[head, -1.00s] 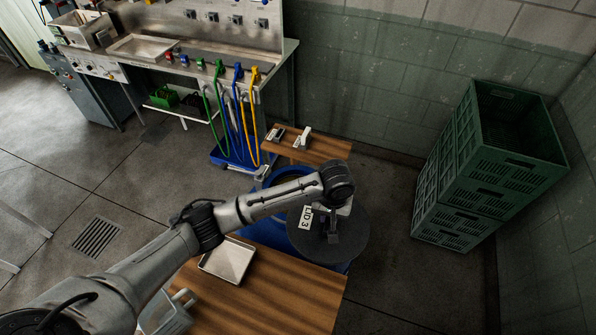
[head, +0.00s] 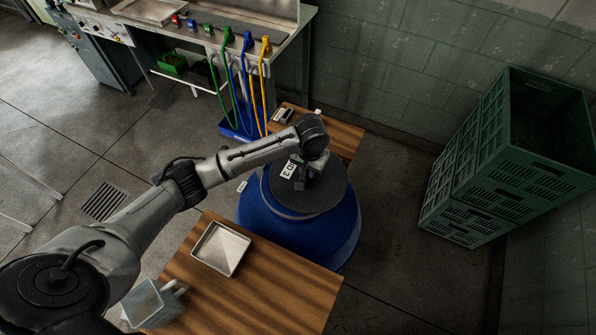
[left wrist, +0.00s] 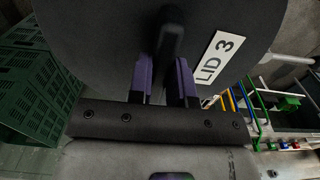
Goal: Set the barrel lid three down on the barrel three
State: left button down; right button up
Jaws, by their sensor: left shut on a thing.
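The barrel lid three (head: 328,197) is a dark grey disc with a white "LID 3" label, seen over the top of the blue barrel three (head: 300,237). My left gripper (head: 305,182) is shut on the lid's handle. In the left wrist view, the purple-padded fingers of the gripper (left wrist: 166,85) hold the dark handle (left wrist: 170,40), and the lid (left wrist: 100,50) fills the upper middle. A thin lighter rim shows along the lid's left and front edge. I cannot tell whether the lid touches the barrel all round. The barrel's opening is hidden. My right gripper is not in view.
Green crates (head: 480,190) are stacked at the right, with bare floor between.

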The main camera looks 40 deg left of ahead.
aim_at(298, 173)
pick_arm(q)
jog(key=a+f, duration=0.2)
jog(key=a, duration=0.2)
jog(key=shift+w+a+f, duration=0.25)
jog(key=shift+f, duration=2.2)
jog(key=shift+f, duration=0.3)
jog(key=shift+f, duration=0.3)
jog(key=c, duration=1.1)
grip_release()
jog(key=shift+o, duration=0.2)
jog(key=shift+r, duration=0.1)
